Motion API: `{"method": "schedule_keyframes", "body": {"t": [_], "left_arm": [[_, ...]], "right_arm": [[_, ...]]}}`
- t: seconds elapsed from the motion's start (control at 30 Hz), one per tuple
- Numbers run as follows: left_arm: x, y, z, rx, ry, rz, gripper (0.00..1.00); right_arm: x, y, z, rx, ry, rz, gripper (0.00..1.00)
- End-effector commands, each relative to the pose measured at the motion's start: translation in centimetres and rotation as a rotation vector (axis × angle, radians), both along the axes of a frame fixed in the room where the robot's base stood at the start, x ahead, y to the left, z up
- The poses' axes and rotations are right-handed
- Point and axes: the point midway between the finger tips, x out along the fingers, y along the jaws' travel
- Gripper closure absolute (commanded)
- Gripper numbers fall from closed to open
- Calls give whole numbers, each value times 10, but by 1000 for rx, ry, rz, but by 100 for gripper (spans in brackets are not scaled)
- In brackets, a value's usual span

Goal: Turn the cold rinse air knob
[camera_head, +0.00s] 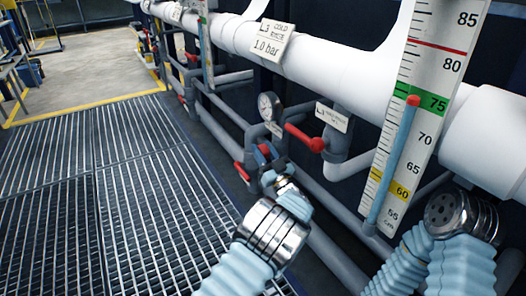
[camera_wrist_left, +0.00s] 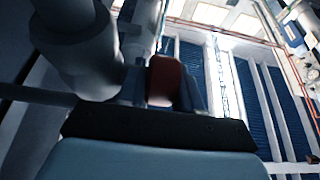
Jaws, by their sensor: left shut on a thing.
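A white sign reading "L3 cold rinse 1.0 bar" (camera_head: 271,41) hangs on the large white pipe. My left gripper (camera_head: 265,153) is at the grey pipework below it, under a round gauge (camera_head: 269,106). Its fingers are shut on a red knob, which shows between them in the left wrist view (camera_wrist_left: 167,80). In the head view the fingers hide most of this knob. My right arm's wrist shows at the lower right, but no right gripper fingers are visible.
A red lever handle (camera_head: 304,138) and a small label (camera_head: 332,117) are just right of my left gripper. A tall scale board (camera_head: 424,110) stands at the right. Metal floor grating (camera_head: 100,200) lies clear at the left.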

Motion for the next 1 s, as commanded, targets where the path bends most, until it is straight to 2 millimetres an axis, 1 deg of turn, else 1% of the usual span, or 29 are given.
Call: {"method": "schedule_keyframes", "body": {"t": [0.03, 0.33, 0.9, 0.93, 1.0], "left_arm": [[0, -1, -2, 21, -22, -1, 96], [-1, -1, -2, 97, -131, -1, 96], [-1, -1, -2, 116, -158, 0, 96], [-1, -1, -2, 116, -158, 0, 61], [-1, -1, -2, 116, -158, 0, 60]], "right_arm": [[0, 0, 0, 0, 0, 0, 60], [0, 0, 0, 0, 0, 0, 60], [0, 0, 0, 0, 0, 0, 60], [0, 0, 0, 0, 0, 0, 60], [0, 0, 0, 0, 0, 0, 60]]}}
